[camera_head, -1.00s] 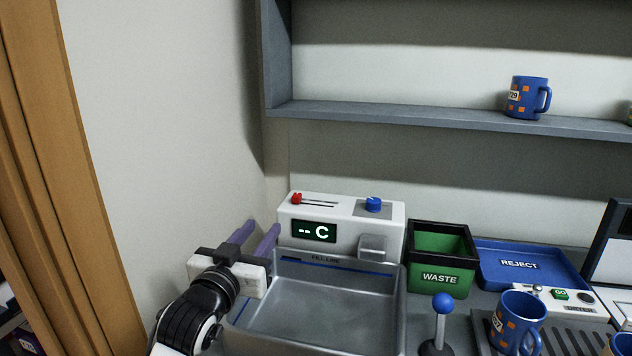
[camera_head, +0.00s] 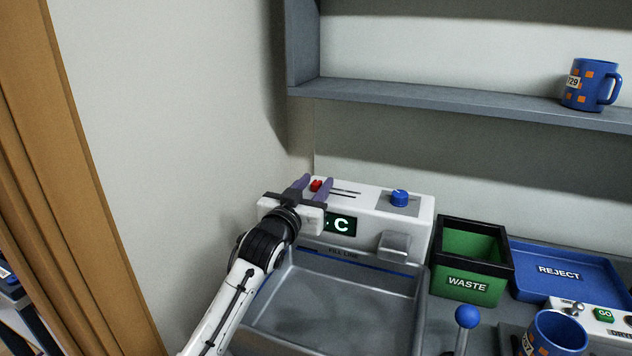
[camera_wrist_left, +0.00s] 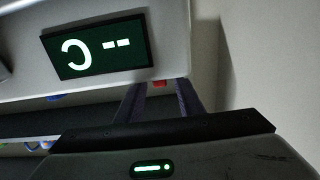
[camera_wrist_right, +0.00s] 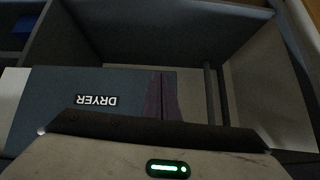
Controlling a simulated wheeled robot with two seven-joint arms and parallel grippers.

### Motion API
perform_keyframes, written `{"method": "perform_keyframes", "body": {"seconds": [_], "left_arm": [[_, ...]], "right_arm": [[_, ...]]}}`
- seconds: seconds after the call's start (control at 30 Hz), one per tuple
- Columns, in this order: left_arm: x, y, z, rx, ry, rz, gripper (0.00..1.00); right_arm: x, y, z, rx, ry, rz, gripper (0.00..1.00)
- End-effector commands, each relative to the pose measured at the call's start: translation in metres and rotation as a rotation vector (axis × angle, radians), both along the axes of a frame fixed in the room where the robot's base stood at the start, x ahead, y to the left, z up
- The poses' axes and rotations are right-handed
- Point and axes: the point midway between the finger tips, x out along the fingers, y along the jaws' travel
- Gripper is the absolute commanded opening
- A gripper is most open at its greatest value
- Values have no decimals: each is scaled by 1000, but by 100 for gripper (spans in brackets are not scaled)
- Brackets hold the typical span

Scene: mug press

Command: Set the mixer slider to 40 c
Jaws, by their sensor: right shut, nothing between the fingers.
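The white mixer unit (camera_head: 365,202) stands at the back of the grey basin, with a red slider knob (camera_head: 316,185) at the left end of its slot. My left gripper (camera_head: 314,183) is open, its purple fingers apart on either side of the red knob; I cannot tell if they touch it. The red knob (camera_wrist_left: 160,84) also shows between the fingers in the left wrist view. The dark display (camera_wrist_left: 95,47) reads "-- C", upside down there; my gripper partly covers it in the head view. My right gripper (camera_wrist_right: 162,97) shows only in its own wrist view, shut and empty near a DRYER label.
A blue dial (camera_head: 399,197) sits on the mixer's right top. The basin (camera_head: 330,310) lies in front. To the right are a green WASTE bin (camera_head: 467,287), a blue REJECT tray (camera_head: 560,268), a blue-topped lever (camera_head: 467,317) and a blue mug (camera_head: 560,333). Another mug (camera_head: 590,85) stands on the shelf.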

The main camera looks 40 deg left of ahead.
Motion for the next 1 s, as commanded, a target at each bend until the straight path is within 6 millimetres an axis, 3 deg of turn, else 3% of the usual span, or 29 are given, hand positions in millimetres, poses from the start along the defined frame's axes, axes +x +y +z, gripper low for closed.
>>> {"method": "perform_keyframes", "body": {"seconds": [0.4,0.6,0.87,1.0], "left_arm": [[9,2,0,1,0,0,34],[8,2,0,1,0,0,1],[11,0,-1,-2,0,-1,0],[34,-20,-8,-14,2,-16,0]], "right_arm": [[1,0,1,0,-2,0,0],[1,0,2,1,-4,0,0],[3,0,1,1,-6,0,0],[4,0,-7,0,-9,-1,0]]}}
